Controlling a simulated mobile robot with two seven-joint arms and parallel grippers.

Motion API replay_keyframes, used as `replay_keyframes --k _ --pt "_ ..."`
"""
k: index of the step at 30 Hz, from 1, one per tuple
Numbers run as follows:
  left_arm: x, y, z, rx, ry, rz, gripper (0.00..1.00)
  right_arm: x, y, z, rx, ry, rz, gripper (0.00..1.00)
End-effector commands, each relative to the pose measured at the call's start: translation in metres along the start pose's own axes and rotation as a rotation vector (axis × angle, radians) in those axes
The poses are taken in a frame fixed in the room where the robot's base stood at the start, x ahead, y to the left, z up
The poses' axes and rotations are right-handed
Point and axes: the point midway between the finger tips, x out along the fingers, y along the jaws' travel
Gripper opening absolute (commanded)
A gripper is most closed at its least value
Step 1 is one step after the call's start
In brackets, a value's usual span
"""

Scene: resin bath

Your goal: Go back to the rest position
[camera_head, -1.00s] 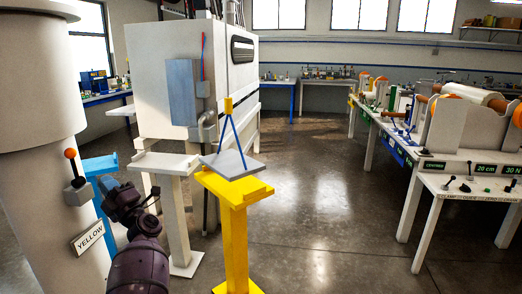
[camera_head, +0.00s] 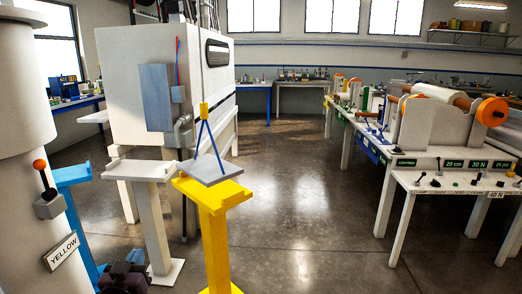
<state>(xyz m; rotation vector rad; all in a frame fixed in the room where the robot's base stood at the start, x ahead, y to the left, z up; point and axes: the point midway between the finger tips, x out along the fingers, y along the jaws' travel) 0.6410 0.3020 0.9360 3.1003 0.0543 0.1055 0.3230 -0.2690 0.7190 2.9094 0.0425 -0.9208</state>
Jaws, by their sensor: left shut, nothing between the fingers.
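My left gripper (camera_head: 125,277) shows as a dark shape at the bottom edge, left of the yellow stand. It is shut and empty, low in the picture and apart from the lever. Most of my left arm is cut off by the frame. My right gripper is not in view. An orange-knobbed lever (camera_head: 43,174) sits on the white column (camera_head: 22,130) at the left, above a plate reading YELLOW (camera_head: 61,252).
A yellow stand (camera_head: 215,245) carries a grey plate (camera_head: 211,170) with a blue frame. A white stand (camera_head: 143,171) and a blue stand (camera_head: 75,177) are beside it. A large white machine (camera_head: 130,65) stands behind. Open floor (camera_head: 305,200) lies between these and the right benches (camera_head: 455,185).

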Motion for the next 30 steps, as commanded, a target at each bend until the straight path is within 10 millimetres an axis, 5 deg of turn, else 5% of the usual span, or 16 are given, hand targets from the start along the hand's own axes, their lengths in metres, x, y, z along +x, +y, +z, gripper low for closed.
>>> replay_keyframes --k 9,21,25,30 --pt "-0.129 0.018 0.092 0.135 -0.307 0.05 0.0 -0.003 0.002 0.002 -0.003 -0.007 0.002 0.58" --pt "-0.293 0.021 0.17 0.148 -0.599 0.075 0.0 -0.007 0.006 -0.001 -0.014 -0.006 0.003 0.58" --pt "-0.323 0.014 0.182 0.147 -0.655 0.06 0.0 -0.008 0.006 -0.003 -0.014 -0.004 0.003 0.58" --pt "-0.335 0.011 0.186 0.146 -0.678 0.053 0.0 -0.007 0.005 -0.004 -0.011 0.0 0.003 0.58"
